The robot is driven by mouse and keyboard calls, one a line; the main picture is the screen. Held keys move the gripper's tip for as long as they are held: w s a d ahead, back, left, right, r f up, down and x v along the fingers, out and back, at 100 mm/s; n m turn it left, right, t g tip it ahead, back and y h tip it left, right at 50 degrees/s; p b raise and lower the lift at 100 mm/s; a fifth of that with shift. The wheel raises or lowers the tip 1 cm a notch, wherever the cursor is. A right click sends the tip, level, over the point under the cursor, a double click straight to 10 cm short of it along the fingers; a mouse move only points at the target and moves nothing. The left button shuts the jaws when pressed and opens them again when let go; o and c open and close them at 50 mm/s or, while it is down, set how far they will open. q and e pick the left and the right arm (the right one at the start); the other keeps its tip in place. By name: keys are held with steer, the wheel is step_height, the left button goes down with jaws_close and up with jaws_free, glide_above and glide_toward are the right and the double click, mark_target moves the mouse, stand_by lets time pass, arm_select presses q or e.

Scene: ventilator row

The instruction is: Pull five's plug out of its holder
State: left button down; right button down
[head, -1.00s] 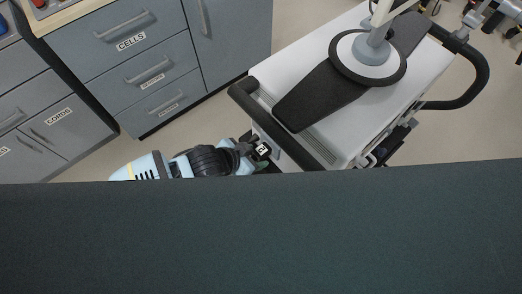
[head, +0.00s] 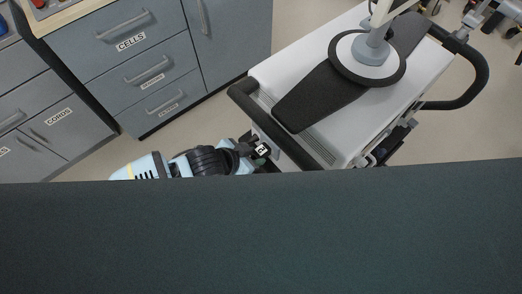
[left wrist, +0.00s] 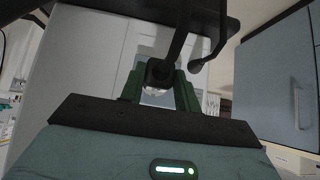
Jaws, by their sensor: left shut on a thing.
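The ventilator cart (head: 340,90) has a white top and a dark rail handle at its near left end. My left gripper (head: 262,158) is low beside that end, its tips partly hidden by the dark panel in front. In the left wrist view, my left gripper's green fingers (left wrist: 160,82) are shut on a dark, blocky plug (left wrist: 160,72). A dark bar or cord rises from the plug toward a dark overhang. I cannot tell whether the plug is still seated in its holder. My right gripper is not in view.
A large dark panel (head: 260,230) fills the lower part of the head view. Grey-blue cabinets (head: 130,50) with labelled drawers stand at the left. Floor (head: 215,115) shows between them and the cart. A blue-grey cabinet (left wrist: 275,85) is at the right in the wrist view.

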arm_select(q)
steer(key=shift+a, duration=0.1)
